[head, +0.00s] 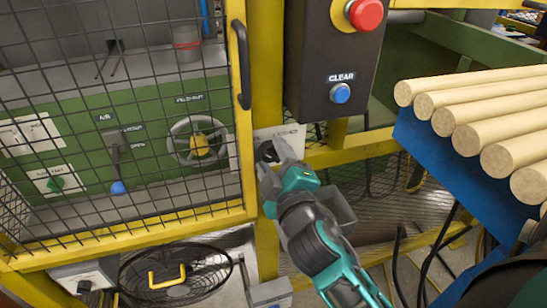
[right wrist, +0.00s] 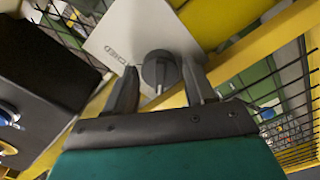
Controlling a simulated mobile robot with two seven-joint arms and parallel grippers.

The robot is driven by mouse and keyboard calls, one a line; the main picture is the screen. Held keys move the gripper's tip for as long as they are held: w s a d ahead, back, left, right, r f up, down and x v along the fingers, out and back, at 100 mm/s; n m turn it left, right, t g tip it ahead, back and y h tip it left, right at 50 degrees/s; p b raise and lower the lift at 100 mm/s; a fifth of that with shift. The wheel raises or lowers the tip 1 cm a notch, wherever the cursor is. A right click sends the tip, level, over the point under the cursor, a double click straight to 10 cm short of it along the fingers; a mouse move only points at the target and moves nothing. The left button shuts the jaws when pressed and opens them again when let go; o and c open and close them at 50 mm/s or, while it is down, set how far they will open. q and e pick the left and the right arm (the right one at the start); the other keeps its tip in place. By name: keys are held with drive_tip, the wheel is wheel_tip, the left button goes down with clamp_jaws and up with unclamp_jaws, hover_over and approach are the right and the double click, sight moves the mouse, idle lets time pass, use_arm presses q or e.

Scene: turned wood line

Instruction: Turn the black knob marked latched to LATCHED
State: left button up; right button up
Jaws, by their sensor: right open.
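The black knob (right wrist: 159,70) sits on a white plate (right wrist: 130,30) in the right wrist view. Lettering ending in "CHED" shows on the plate; the rest is hidden or out of view. My right gripper (right wrist: 163,84) is open, one finger on each side of the knob. Gaps seem to show between fingers and knob, but I cannot tell whether either touches. In the head view the right gripper (head: 266,160) is at the plate (head: 291,133) on the yellow post, covering much of the knob. My left gripper is not in view.
A black control box (head: 331,60) with a red button (head: 365,13) and blue CLEAR button (head: 340,93) is above the gripper. A yellow-framed mesh door (head: 120,110) with a black handle (head: 241,65) is left. Wooden rods (head: 480,110) lie on a blue support at right.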

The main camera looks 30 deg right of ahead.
drive_tip(key=shift+c, duration=0.5)
drive_tip(key=c, duration=0.7)
drive_tip(key=shift+m, duration=0.7)
drive_tip(key=o, duration=0.8)
